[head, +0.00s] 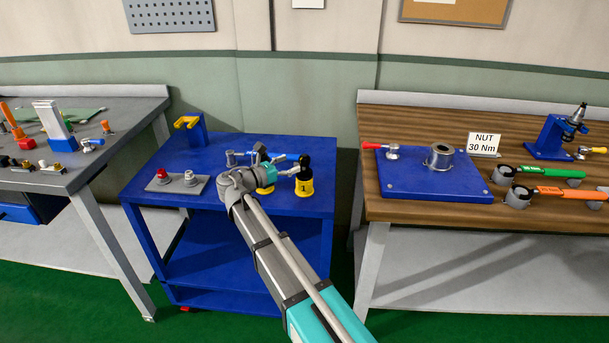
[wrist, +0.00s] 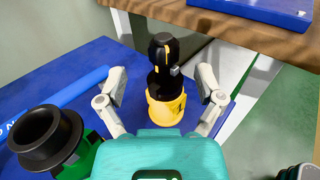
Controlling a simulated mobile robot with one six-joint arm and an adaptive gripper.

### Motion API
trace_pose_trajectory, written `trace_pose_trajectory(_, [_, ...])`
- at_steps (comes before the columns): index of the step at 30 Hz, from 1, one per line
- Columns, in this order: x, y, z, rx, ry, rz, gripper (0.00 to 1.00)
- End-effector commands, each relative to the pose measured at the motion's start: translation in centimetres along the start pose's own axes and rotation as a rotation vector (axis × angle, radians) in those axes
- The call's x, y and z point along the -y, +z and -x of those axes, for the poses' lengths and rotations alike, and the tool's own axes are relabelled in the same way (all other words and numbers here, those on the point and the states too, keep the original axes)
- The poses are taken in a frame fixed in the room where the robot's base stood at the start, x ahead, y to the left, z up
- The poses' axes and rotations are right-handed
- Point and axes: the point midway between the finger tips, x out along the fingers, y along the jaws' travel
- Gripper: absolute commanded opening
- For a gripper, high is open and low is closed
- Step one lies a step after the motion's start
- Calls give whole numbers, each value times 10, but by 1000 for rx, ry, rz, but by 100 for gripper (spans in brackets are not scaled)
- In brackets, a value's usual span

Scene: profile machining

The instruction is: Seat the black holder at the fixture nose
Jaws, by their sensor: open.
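A black holder (head: 304,164) stands upright in a yellow cup (head: 304,187) marked 1, at the right side of the blue cart. In the wrist view the black holder (wrist: 162,62) and the yellow cup (wrist: 166,108) show between the two fingers of my gripper (wrist: 161,78). The fingers are open, one on each side, with gaps to the holder. In the head view my wrist hides part of the cart top. A silver hollow cylinder (head: 439,156) on a blue plate (head: 432,181) stands on the right bench; I cannot tell whether it is the fixture nose.
A black flanged ring (wrist: 46,136) above a green part and a blue bar (wrist: 60,102) lie left of my gripper. A grey block with red and silver knobs (head: 177,184) is on the cart. The wooden bench (head: 395,211) bears coloured-handled tools and a NUT 30 Nm sign (head: 484,143).

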Motion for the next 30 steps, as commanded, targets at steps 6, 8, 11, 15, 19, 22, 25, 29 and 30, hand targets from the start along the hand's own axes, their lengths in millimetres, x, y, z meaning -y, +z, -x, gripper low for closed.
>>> trace_pose_trajectory(6, [0, 0, -1, 0, 0, 0, 86])
trace_pose_trajectory(8, [0, 0, -1, 0, 0, 0, 86])
trace_pose_trajectory(11, [0, 0, -2, 0, -1, 0, 86])
trace_pose_trajectory(15, [2, 0, -11, 0, -2, 0, 86])
trace_pose_trajectory(19, [4, 0, -24, 0, -3, 0, 86])
trace_pose_trajectory(22, [5, -1, -36, 0, -3, 0, 86])
trace_pose_trajectory(25, [5, -1, -46, 0, -3, 0, 86])
trace_pose_trajectory(29, [5, -1, -54, 0, -2, 0, 86])
trace_pose_trajectory(30, [5, -1, -54, 0, -2, 0, 86])
